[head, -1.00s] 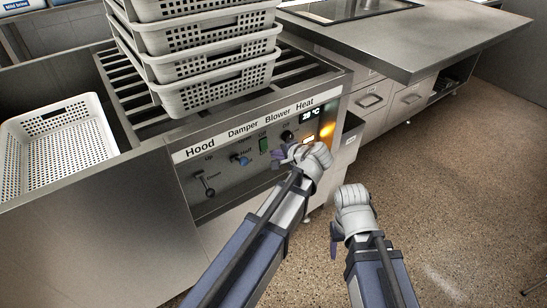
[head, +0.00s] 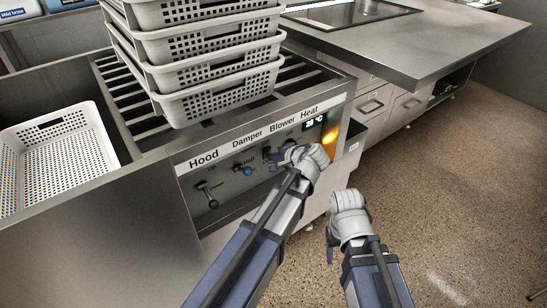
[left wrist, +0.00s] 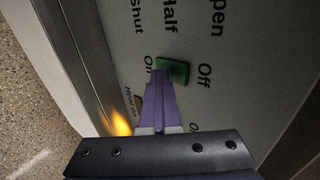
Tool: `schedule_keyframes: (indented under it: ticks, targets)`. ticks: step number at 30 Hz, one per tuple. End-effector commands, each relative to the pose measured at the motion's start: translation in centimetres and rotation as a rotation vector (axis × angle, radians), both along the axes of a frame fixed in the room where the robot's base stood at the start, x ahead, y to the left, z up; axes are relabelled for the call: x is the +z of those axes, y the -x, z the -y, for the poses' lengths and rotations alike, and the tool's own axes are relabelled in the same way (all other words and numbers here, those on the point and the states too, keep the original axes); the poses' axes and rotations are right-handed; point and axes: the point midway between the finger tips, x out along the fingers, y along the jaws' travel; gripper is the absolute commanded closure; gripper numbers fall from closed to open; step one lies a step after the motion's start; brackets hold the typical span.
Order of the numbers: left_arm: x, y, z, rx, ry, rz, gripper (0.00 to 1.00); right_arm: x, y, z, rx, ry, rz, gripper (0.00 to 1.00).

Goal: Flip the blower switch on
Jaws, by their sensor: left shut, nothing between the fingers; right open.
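The blower switch is a small green rocker (head: 267,152) on the front panel (head: 228,196), under the word Blower. In the left wrist view the green switch (left wrist: 176,70) sits between the On mark at its left and the Off mark at its right. My left gripper (head: 282,157) is shut and empty, right at the switch and partly covering it in the head view. Its purple fingertips (left wrist: 160,80) overlap the switch's On-side edge in the wrist view; I cannot tell whether they touch. My right gripper (head: 331,243) is open and empty, low and away from the panel.
The hood lever (head: 208,195) and blue damper knob (head: 248,171) are left of the switch. Stacked white baskets (head: 220,100) stand above on the slats; another basket (head: 55,160) is at left. Floor at right is clear.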

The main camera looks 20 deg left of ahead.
Motion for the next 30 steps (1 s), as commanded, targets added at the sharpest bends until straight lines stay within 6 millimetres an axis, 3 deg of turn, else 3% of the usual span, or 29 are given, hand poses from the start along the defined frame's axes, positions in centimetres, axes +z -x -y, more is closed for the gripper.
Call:
schedule_keyframes:
  ticks: [10,30]
  targets:
    - [1.6,0.0,-0.1,0.002,-0.004,0.002,1.00,1.6,0.0,0.0,0.000,0.000,0.000,0.39]
    - [1.9,0.9,0.0,0.002,-0.002,0.000,1.00,1.8,0.0,0.0,-0.001,-0.002,-0.001,0.39]
